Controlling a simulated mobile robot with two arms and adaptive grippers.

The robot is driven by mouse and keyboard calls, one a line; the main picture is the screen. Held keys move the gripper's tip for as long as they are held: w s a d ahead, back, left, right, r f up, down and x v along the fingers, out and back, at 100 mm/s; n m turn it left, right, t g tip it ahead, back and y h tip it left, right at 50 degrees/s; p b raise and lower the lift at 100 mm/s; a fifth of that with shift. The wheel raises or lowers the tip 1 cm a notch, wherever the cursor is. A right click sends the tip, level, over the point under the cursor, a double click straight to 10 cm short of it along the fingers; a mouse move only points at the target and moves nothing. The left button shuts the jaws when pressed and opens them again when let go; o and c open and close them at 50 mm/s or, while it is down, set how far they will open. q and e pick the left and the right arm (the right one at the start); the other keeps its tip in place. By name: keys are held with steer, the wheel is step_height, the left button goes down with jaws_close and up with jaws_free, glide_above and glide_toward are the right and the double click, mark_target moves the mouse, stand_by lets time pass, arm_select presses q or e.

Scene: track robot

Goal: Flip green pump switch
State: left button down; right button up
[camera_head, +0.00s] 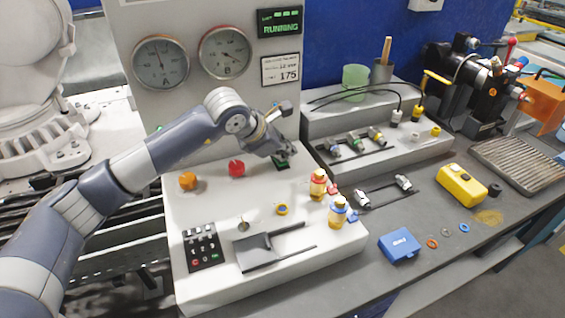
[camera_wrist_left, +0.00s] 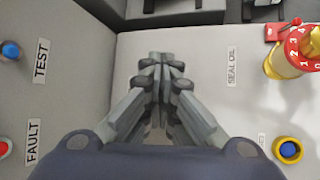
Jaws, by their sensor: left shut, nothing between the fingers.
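My left gripper (camera_head: 283,152) reaches over the grey control console (camera_head: 210,215), with its fingertips low over a small dark green part (camera_head: 281,165). This may be the green pump switch; the fingers partly cover it, and I cannot tell its position or whether they touch it. In the left wrist view the gripper (camera_wrist_left: 162,60) is shut and empty, pointing at the panel beside a "SEAL OIL" label (camera_wrist_left: 232,67). No green switch shows clearly there. A display (camera_head: 280,22) above reads "RUNNING" in green. My right gripper is not in view.
A red button (camera_head: 236,168) and an orange knob (camera_head: 188,181) are left of the gripper. Two gauges (camera_head: 160,62) (camera_head: 224,52) sit on the panel behind. A blue box (camera_head: 399,246) lies on the bench.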

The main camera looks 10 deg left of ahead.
arm_select(q)
steer(key=shift+f, duration=0.2)
steer(key=shift+r, duration=0.15)
stand_by(0.4)
steer(key=shift+w+r, duration=0.1)
steer(key=shift+r, duration=0.6)
steer(key=shift+w+a+r+p, duration=0.15)
steer(key=shift+r+p, duration=0.2)
steer(key=shift+r, duration=0.45)
steer(key=shift+w+a+r+p, duration=0.1)
steer(key=shift+r+p, duration=0.25)
steer(key=shift+r, duration=0.45)
steer(key=shift+w+a+r+p, duration=0.15)
steer(key=shift+r+p, duration=0.2)
steer(key=shift+r, duration=0.45)
steer(key=shift+d, duration=0.1)
